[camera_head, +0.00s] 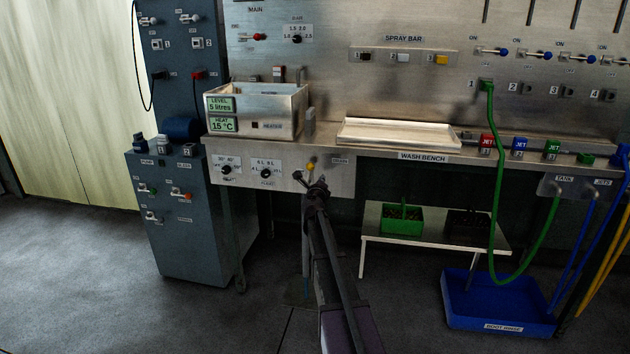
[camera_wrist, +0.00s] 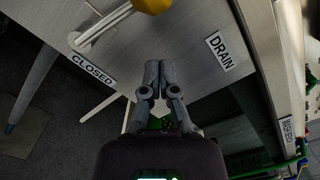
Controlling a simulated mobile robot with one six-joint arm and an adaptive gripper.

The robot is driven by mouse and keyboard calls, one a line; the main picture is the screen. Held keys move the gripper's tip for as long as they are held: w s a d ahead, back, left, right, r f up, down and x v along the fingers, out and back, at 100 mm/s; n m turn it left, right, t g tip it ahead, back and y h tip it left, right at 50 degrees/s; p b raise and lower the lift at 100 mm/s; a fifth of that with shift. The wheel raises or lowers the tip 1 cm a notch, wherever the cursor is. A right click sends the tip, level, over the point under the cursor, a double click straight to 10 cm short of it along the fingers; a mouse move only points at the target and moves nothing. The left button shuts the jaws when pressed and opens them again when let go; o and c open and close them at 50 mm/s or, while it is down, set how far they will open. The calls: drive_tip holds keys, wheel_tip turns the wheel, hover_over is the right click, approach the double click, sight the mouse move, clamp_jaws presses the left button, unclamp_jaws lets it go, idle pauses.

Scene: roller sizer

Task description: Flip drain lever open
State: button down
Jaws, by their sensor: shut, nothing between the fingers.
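The drain lever (camera_head: 310,167) has a yellow knob and sits on the front panel under the wash bench, beside the DRAIN label. In the wrist view the lever's pale rod (camera_wrist: 106,22) runs from the upper left to the yellow knob (camera_wrist: 152,5), which is cut off by the top edge. A CLOSED label (camera_wrist: 93,68) lies below the rod and a DRAIN label (camera_wrist: 219,51) to the right. My gripper (camera_wrist: 158,66) is shut and empty, in front of the panel and apart from the knob in the wrist view. In the head view my gripper (camera_head: 319,183) is just below the knob.
A metal tank (camera_head: 255,126) with level and heat displays stands on the bench above, left of a shallow tray (camera_head: 395,134). Two dials are left of the lever. A low table (camera_head: 400,240) with a green box (camera_head: 401,226) stands under the bench to the right.

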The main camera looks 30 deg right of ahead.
drive_tip(key=v, duration=1)
drive_tip(key=shift+d, duration=0.15)
drive_tip(key=shift+s, duration=0.15)
drive_tip(key=s+a+f+m+g+y, duration=0.1)
drive_tip(key=s+a+f+m+g, duration=0.45)
drive_tip(key=m, duration=0.75)
drive_tip(key=s+a+f+m+g+y, duration=0.25)
drive_tip(key=s+a+f+m, duration=0.45)
drive_tip(key=m, duration=0.5)
drive_tip(key=s+a+f+m+g+y, duration=0.35)
drive_tip(key=s+a+m, duration=0.4)
drive_tip(key=a, duration=0.25)
drive_tip(key=s+a+f+m+g+y, duration=0.35)
drive_tip(key=s+a+m, duration=0.25)
drive_tip(key=s+a, duration=0.3)
wheel_tip(320, 180, up, 33)
drive_tip(key=p, duration=3.2)
drive_tip(key=shift+w+f+t+y, duration=0.25)
drive_tip(key=shift+t+y, duration=0.05)
drive_tip(key=shift+y, duration=0.15)
